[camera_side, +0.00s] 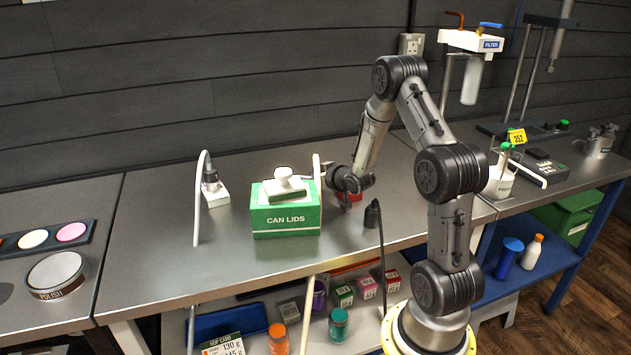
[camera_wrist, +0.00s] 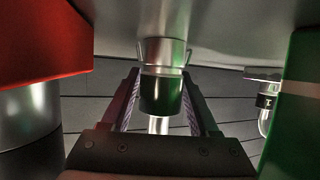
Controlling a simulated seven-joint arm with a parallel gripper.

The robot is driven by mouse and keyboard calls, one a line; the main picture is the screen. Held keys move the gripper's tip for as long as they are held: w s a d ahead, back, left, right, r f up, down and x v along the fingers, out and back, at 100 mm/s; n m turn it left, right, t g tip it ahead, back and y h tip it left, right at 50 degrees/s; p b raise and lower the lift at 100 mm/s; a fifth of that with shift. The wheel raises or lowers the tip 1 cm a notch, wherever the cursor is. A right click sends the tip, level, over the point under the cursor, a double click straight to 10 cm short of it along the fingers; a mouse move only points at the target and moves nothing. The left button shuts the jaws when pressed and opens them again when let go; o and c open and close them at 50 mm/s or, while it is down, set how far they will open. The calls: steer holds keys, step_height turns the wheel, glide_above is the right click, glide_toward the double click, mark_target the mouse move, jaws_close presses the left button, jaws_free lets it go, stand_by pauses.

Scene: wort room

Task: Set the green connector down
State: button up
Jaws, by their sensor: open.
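The green connector (camera_wrist: 161,94) shows in the wrist view as a dark green band with silver metal parts above and below it. My gripper (camera_wrist: 160,108) is open, with one finger on each side of the connector and dark gaps beside the band. The connector's metal end meets the grey bench surface at the top of this view; whether it bears on the bench is unclear. In the side view my gripper (camera_side: 346,186) is low over the bench, right of the green CAN LIDS box. The connector is not discernible there.
The green CAN LIDS box (camera_side: 286,221) stands close left of my gripper; a red block (camera_wrist: 40,45) is close on the other side. A black connector with a cable (camera_side: 372,214) stands near the bench's front edge.

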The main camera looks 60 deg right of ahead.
steer(key=shift+w, duration=0.1)
jaws_close()
steer(key=shift+r, duration=0.15)
stand_by(0.3)
